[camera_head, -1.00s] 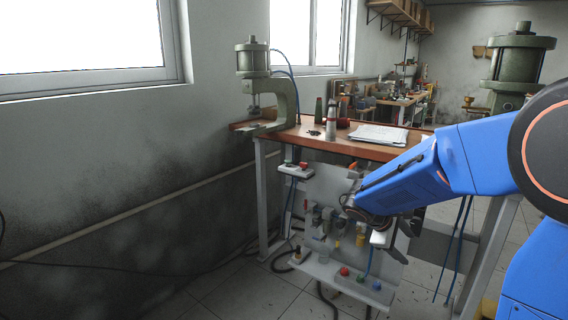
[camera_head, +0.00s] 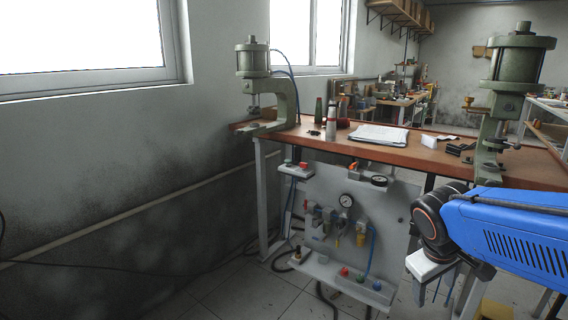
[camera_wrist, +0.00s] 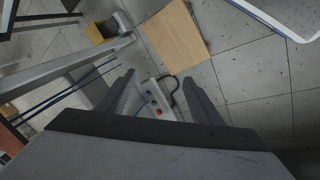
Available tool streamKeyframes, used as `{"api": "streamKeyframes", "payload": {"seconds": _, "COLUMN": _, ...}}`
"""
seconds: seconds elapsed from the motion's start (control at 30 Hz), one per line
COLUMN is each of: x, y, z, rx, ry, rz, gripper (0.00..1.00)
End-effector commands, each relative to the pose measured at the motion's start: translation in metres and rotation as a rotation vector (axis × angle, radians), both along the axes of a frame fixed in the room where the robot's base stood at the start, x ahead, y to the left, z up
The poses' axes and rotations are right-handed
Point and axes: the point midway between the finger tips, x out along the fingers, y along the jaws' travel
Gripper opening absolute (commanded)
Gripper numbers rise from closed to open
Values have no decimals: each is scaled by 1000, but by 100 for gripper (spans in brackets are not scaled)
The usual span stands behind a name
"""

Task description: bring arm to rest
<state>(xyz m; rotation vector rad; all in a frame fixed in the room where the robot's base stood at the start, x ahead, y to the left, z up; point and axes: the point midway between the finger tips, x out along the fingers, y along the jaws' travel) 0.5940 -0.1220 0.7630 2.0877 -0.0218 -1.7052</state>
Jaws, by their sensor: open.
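My blue arm reaches in from the right in the head view, in front of the bench's right part. Its wrist end hangs low, below the tabletop. In the wrist view my gripper (camera_wrist: 158,95) has its two dark fingers spread apart, with nothing between them. Past the fingers, the floor and a white shelf with coloured buttons (camera_wrist: 155,105) show.
The wooden workbench (camera_head: 340,146) bears a left green press (camera_head: 284,100), a right green press (camera_head: 515,75), an open notebook (camera_head: 378,135) and bottles. A pneumatic panel (camera_head: 325,200) with a gauge hangs below.

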Motion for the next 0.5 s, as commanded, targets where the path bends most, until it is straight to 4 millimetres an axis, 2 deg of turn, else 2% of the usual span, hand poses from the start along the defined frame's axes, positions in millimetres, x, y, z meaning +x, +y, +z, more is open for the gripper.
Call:
{"api": "streamKeyframes", "payload": {"seconds": 0.2, "x": -40, "y": 14, "z": 2, "rx": 124, "ry": -72, "rz": -82, "gripper": 60}}
{"api": "streamKeyframes", "payload": {"seconds": 0.5, "x": -84, "y": 38, "z": 0, "rx": 292, "ry": -164, "rz": -181, "gripper": 60}}
